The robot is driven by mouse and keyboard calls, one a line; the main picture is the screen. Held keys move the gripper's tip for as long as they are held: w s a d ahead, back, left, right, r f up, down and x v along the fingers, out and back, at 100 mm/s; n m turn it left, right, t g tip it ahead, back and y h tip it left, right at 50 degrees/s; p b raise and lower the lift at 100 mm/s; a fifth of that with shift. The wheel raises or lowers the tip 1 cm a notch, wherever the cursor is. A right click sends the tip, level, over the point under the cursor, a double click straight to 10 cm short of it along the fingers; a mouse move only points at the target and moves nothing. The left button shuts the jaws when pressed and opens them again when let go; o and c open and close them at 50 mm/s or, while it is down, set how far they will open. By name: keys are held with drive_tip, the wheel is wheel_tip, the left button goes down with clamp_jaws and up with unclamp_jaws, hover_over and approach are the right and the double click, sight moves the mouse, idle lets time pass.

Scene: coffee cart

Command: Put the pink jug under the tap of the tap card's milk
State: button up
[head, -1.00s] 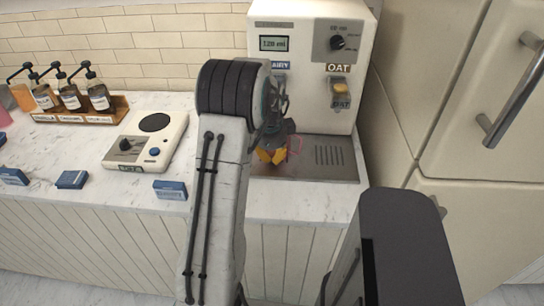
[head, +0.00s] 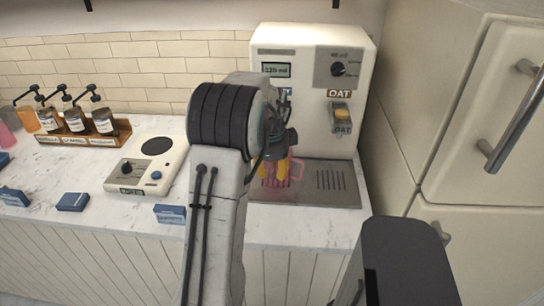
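The pink jug (head: 297,171) stands on the drip tray (head: 345,197) of the white milk machine (head: 300,45), left of the grille. It is below the left, dairy side, and its handle shows at the right. My gripper (head: 275,170), with yellow fingertips, is at the jug, overlapping it in the picture. The fingertips are a little apart, with pink showing between and below them; I see no clear grip. My arm and gripper hide the dairy tap, most of its label and much of the jug. The oat tap (head: 341,113) is at the right, with its OAT card above.
A white scale-like device (head: 147,165) stands left of my arm. A rack of pump bottles (head: 84,132) is at the back left. Blue blocks (head: 72,201) lie along the counter's front. A tall cream cabinet (head: 470,130) closes off the right. The tray's right part is clear.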

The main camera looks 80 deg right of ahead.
wheel_tip(320, 180, up, 7)
drive_tip(key=a+b, duration=0.1)
drive_tip(key=b, duration=0.1)
drive_tip(key=w+a+r+n+t, duration=0.2)
drive_tip(key=w+a+n, duration=1.5)
drive_tip(key=w+a, duration=0.55)
drive_tip(key=s+a+f+n+y, duration=0.1)
drive_tip(key=a+f+n, duration=0.1)
drive_tip(key=a+n, duration=0.7)
drive_tip(key=s+a+f+n+t+y, duration=0.1)
drive_tip(key=a+f+n, duration=0.1)
drive_tip(key=a+n, duration=0.8)
drive_tip(key=a, duration=0.5)
drive_tip(key=shift+s+f+t, duration=0.3)
drive_tip(key=shift+s+f, duration=0.1)
